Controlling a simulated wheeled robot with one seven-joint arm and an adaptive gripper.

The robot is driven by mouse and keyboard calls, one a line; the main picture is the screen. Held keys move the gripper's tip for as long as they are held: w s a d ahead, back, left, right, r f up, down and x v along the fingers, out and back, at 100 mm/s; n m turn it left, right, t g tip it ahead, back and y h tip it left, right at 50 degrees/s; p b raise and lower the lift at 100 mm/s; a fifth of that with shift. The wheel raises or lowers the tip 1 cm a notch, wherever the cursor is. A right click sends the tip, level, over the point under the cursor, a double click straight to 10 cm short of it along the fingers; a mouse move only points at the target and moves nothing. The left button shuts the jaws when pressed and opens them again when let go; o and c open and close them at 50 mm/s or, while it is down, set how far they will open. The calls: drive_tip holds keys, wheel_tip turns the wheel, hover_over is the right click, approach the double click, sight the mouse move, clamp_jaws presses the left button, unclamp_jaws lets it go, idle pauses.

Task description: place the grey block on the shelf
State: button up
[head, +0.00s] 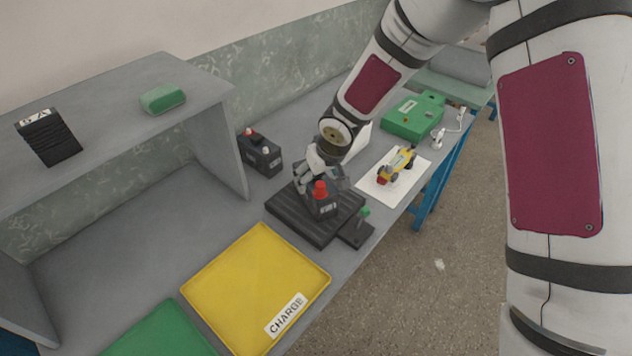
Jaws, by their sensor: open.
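A dark grey block (323,209) with a red cap and a small pale label stands upright on a black ribbed base (292,220) near the middle of the bench. My gripper (322,183) is open, pointing down over this block, with its fingers close around the block's upper part. I cannot tell whether they touch it. The grey shelf (95,115) is at the left, raised above the bench.
On the shelf are a green block (162,98) and a black ribbed item (50,138), with bare room around them. A yellow tray (225,268) marked CHARGE and a green tray (160,330) lie in front. A toy car (396,165) and a green case (411,117) are right.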

drive_tip(key=v, duration=0.7)
drive_tip(key=shift+s+r, duration=0.1)
drive_tip(key=shift+r, duration=0.1)
